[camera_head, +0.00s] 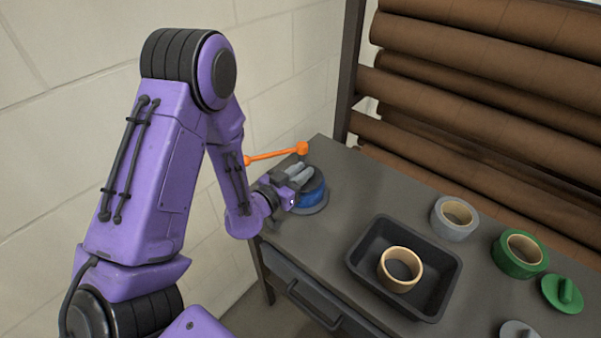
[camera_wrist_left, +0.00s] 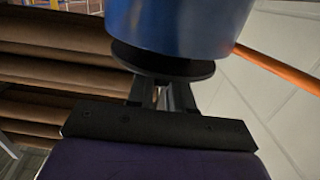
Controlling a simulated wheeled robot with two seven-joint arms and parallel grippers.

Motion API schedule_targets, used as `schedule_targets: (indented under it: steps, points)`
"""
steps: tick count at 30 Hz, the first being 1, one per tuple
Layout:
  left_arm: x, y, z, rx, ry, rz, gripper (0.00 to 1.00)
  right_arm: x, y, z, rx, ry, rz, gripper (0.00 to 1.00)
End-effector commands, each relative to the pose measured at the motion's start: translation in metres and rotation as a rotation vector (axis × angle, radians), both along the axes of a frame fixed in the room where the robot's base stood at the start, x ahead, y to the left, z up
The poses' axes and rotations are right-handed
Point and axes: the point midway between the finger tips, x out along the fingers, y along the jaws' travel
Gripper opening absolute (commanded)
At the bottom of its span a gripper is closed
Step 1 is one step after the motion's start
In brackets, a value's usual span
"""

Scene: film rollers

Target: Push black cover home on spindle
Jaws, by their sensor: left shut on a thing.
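The black cover (camera_wrist_left: 160,62) shows in the left wrist view as a flat dark disc at the end face of the blue roll (camera_wrist_left: 180,25). Whether a gap lies between disc and roll cannot be told. In the head view the blue roll (camera_head: 313,192) stands on a dark round base at the table's far left corner. My left gripper (camera_head: 297,174) is over the roll there, shut on the cover's knob; its fingers (camera_wrist_left: 163,95) meet the disc in the wrist view. The spindle is hidden. My right gripper is not in view.
An orange lever (camera_head: 276,155) lies behind the gripper. A black tray (camera_head: 442,283) holds a beige tape roll (camera_head: 400,268). A grey roll (camera_head: 453,220), a green roll (camera_head: 520,254) and a green cover (camera_head: 563,294) stand right. Brown rolls (camera_head: 480,85) hang behind; a wall is left.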

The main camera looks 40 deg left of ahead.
Motion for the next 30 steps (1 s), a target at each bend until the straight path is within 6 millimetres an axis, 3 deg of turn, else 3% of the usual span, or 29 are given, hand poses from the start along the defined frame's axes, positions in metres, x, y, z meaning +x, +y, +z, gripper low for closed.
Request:
schedule_targets:
  steps: [30]
  points:
    - [0.0,0.0,-0.0061,0.0,0.0,0.0,0.0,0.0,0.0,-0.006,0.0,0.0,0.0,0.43]
